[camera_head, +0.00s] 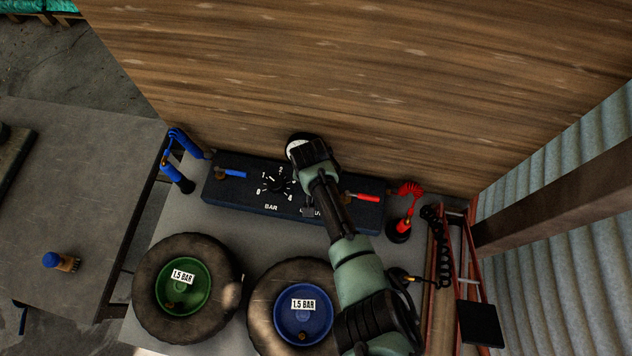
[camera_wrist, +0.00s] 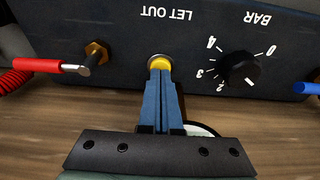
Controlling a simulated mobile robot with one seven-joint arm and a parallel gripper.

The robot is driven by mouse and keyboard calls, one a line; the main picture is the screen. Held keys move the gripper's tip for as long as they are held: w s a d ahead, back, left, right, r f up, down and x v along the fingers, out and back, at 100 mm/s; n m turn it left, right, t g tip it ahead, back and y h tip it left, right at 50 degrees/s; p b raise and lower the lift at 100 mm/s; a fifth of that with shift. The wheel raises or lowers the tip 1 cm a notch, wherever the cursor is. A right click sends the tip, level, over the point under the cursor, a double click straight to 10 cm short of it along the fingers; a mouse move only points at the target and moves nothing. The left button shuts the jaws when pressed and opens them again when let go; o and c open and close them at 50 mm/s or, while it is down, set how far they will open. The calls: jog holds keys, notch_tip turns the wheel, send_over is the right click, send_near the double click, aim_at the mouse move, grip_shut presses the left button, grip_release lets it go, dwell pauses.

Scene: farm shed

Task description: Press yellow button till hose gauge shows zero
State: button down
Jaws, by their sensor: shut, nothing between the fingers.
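The yellow button (camera_wrist: 159,63) sits in a metal ring under the "LET OUT" label on the dark control box (camera_head: 225,190). The wrist view shows it upside down. My gripper (camera_wrist: 160,74) is shut and empty. Its blue-grey fingertips overlap the button's edge in the wrist view; I cannot tell whether they press it. In the head view my arm hides the button. A white round gauge (camera_head: 293,145) shows partly behind my wrist at the box's back edge. Its pale rim also shows behind my fingers (camera_wrist: 208,130). Its needle and reading are hidden.
A black BAR knob (camera_wrist: 239,68) is beside the button. A red-handled fitting (camera_wrist: 35,65) and a blue-handled one (camera_head: 232,173) flank them. Two tyres, with a green hub (camera_head: 190,293) and a blue hub (camera_head: 304,325), lie in front, both labelled 1.5 BAR. A wooden wall stands behind.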

jog(key=p+v, duration=0.3)
jog(key=w+p+v, duration=0.1)
jog(key=p+v, duration=0.2)
jog(key=shift+r, duration=0.15)
jog(key=shift+w+d, duration=0.1)
dwell(0.6)
